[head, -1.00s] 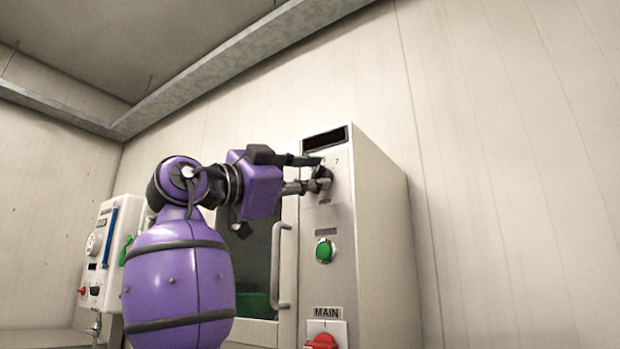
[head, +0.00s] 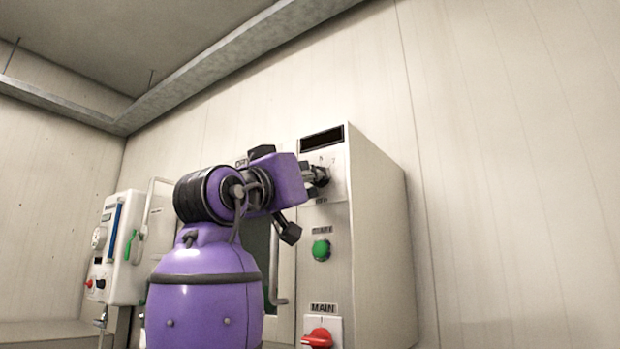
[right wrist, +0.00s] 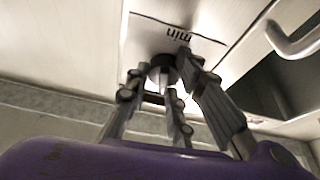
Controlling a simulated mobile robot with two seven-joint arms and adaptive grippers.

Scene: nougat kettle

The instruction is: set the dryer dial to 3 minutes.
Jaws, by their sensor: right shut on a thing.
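The dryer dial (head: 323,175) is a dark round knob on the upper front of the tall dryer cabinet (head: 375,240), below a dark display. It also shows in the right wrist view (right wrist: 163,68), beside a plate with the upside-down letters "min". My right gripper (head: 311,178) reaches the dial from the left, and in the right wrist view its fingers (right wrist: 162,84) are shut around the knob. The scale numbers are mostly hidden or too small, so the setting cannot be read. My left gripper is in neither view.
Below the dial are a green button (head: 321,250) and a red MAIN switch (head: 318,338). A grey door handle (right wrist: 296,40) stands out close to the gripper. A white wall unit (head: 125,250) hangs at the left. The wall to the right is bare.

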